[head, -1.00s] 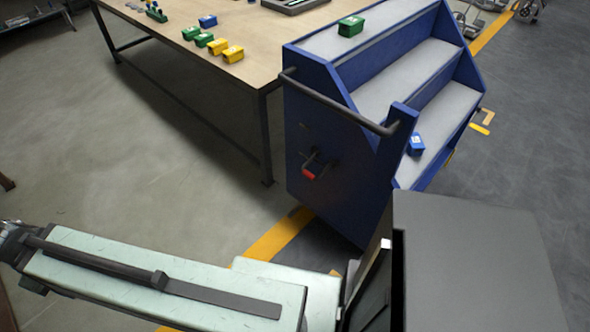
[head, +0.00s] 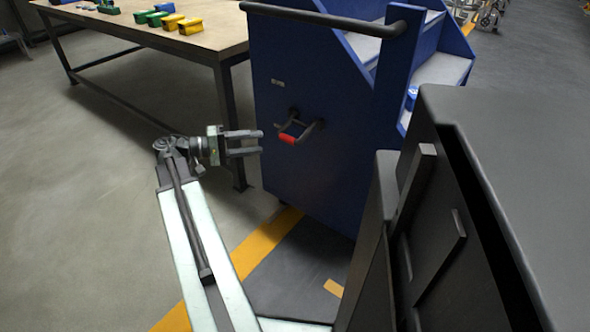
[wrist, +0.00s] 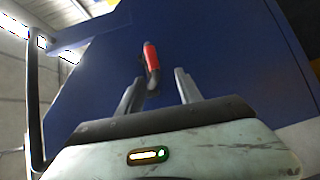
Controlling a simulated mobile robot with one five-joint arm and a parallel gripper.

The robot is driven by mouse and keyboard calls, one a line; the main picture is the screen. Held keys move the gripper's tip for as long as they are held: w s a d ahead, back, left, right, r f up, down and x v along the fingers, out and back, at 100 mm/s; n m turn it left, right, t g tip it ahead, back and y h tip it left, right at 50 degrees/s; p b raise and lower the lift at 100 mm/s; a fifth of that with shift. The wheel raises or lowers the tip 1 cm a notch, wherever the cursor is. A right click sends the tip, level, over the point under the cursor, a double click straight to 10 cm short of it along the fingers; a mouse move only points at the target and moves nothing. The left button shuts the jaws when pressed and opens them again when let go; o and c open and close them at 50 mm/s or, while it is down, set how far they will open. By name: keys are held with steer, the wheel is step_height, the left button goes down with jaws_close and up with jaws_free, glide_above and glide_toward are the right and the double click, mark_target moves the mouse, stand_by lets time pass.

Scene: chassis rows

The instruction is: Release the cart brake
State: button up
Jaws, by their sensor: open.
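The blue cart (head: 290,80) stands at the middle of the head view, its side panel facing me. The brake lever (head: 300,128), dark with a red grip, sticks out from that panel. My gripper (head: 262,143) is open and empty, just left of the lever, with its fingers pointing at it and a small gap between. In the wrist view the red-gripped lever (wrist: 151,62) shows beyond and between the two open fingers (wrist: 158,85). I cannot tell from this view how far off the lever is.
A dark push bar (head: 325,15) runs along the cart's top edge. The wooden table (head: 130,42), with green and yellow bins (head: 190,26), stands behind and left of the cart. Its near leg (head: 233,130) is close behind my gripper. Open floor lies at the left, with a yellow line below the cart.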

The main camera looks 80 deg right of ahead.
mark_target(283, 140)
steer(key=s, duration=0.1)
steer(key=s+m+g+y, duration=0.1)
steer(key=s, duration=0.1)
steer(key=s+d+g+b, duration=0.1)
steer(key=s, duration=0.1)
steer(key=shift+s+r+m+y, duration=0.1)
steer(key=shift+s+m+y, duration=0.2)
steer(key=shift+m, duration=0.1)
steer(key=x, duration=0.7)
steer(key=shift+s+d, duration=0.2)
jaws_close()
stand_by(0.5)
